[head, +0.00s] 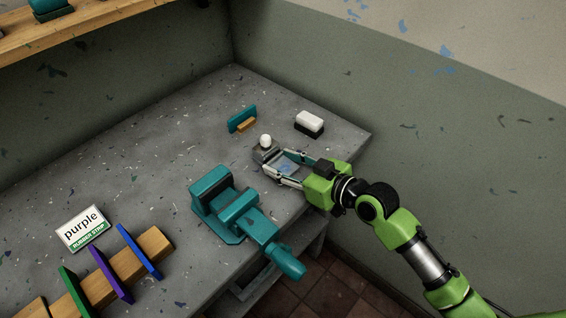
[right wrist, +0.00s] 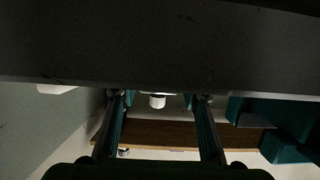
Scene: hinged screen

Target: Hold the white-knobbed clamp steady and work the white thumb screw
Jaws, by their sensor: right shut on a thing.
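The clamp (head: 263,155) is a small grey block with a round white knob (head: 265,140) on top, on the bench near its right edge. In the right wrist view, which looks upside down, a white knob (right wrist: 158,102) shows between the fingertips. I cannot tell a separate white thumb screw from this knob. My right gripper (head: 270,163) reaches in from the right, its two fingers shut on the grey block below the knob. The fingers also show in the right wrist view (right wrist: 160,96). The fingertips' contact is partly hidden. My left gripper is not in view.
A teal vise (head: 227,205) stands just left of my right gripper. Behind the clamp are a teal-and-yellow piece (head: 242,119) and a black-and-white block (head: 309,123). A "purple" card (head: 82,229) and a wooden rack (head: 125,262) with coloured strips are at front left. The bench's back left is clear.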

